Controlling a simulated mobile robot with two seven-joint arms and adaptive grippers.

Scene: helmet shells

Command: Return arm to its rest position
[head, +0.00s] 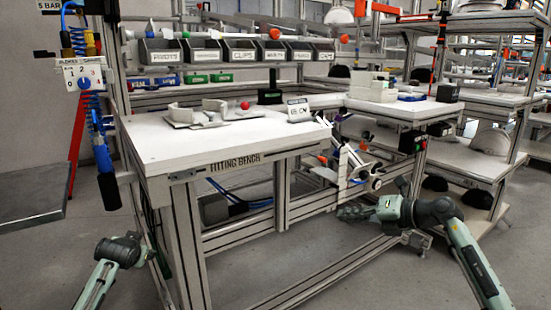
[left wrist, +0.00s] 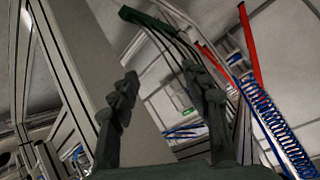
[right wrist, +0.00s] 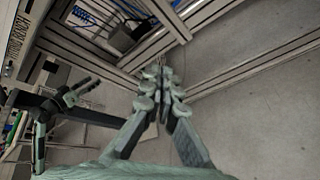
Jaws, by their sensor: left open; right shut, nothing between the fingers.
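My right gripper (head: 352,212) is low in front of the fitting bench's lower rails, its arm coming in from the lower right. In the right wrist view its fingers (right wrist: 165,78) are together with nothing between them. My left arm shows at the lower left of the head view, beside the bench's front leg; its fingers are hard to make out there. In the left wrist view the left gripper (left wrist: 162,95) has its fingers wide apart and empty.
Shelves with helmet shells (head: 490,143) stand right. Floor between is clear.

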